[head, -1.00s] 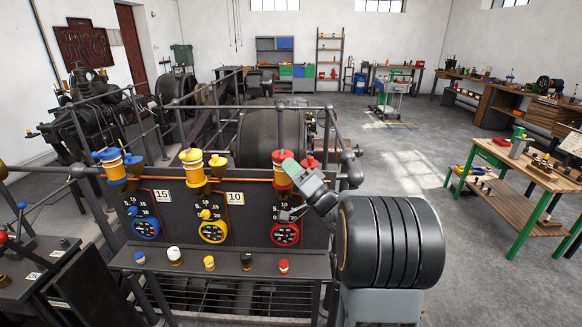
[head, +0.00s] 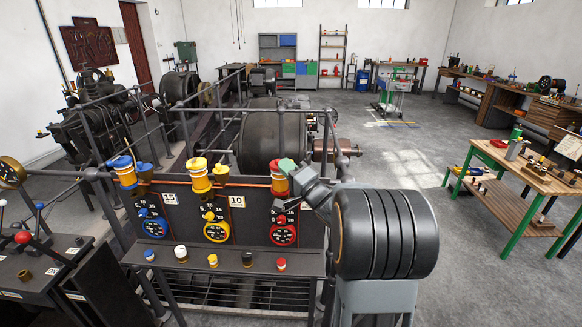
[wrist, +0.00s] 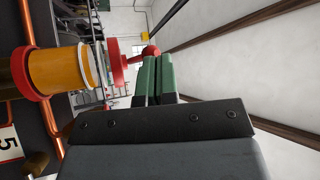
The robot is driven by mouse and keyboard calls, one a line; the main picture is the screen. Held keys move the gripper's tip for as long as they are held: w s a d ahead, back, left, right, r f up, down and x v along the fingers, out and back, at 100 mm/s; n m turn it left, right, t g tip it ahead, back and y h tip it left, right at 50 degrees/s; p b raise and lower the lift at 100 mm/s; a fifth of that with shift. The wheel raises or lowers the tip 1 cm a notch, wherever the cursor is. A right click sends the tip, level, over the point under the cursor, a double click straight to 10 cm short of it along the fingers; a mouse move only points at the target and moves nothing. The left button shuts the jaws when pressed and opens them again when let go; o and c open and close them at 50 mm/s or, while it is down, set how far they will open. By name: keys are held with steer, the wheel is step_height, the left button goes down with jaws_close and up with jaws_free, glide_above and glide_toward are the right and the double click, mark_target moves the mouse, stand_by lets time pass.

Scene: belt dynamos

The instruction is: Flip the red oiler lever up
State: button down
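The red oiler (head: 279,183) stands on the right of the dark panel, above the red-ringed gauge (head: 283,230). In the wrist view its amber body (wrist: 62,67) lies sideways with its red cap to the right. The red lever (wrist: 150,51) is a short rod with a ball end, reaching right from the cap in that view. My gripper (head: 288,165) is at the top of this oiler. Its green fingers (wrist: 157,76) are together with nothing visible between them. The lever ball is right beside the fingertips; I cannot tell if they touch. The head view hides the lever behind my gripper.
A yellow oiler (head: 199,178) and a blue oiler (head: 124,173) stand left of the red one. A copper pipe (wrist: 44,127) runs along the panel. Railings (head: 240,110) and a large dark drum (head: 258,145) are behind. A shelf with several knobs (head: 213,260) juts out below.

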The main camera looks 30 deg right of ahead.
steer(key=w+r, duration=0.1)
steer(key=w+d+r, duration=0.1)
steer(key=r, duration=0.1)
steer(key=w+r+p, duration=0.1)
steer(key=shift+d+r, duration=0.15)
steer(key=shift+d, duration=0.2)
stand_by(0.3)
steer(key=shift+s, duration=0.15)
steer(key=s+d+r, duration=0.2)
steer(key=s, duration=0.4)
steer(key=s+d+r, duration=0.1)
steer(key=s+r, duration=0.1)
steer(key=s, duration=0.4)
steer(key=shift+s+d+r+b, duration=0.15)
steer(key=shift+s+d+b, duration=0.1)
steer(key=shift+d+b, duration=0.15)
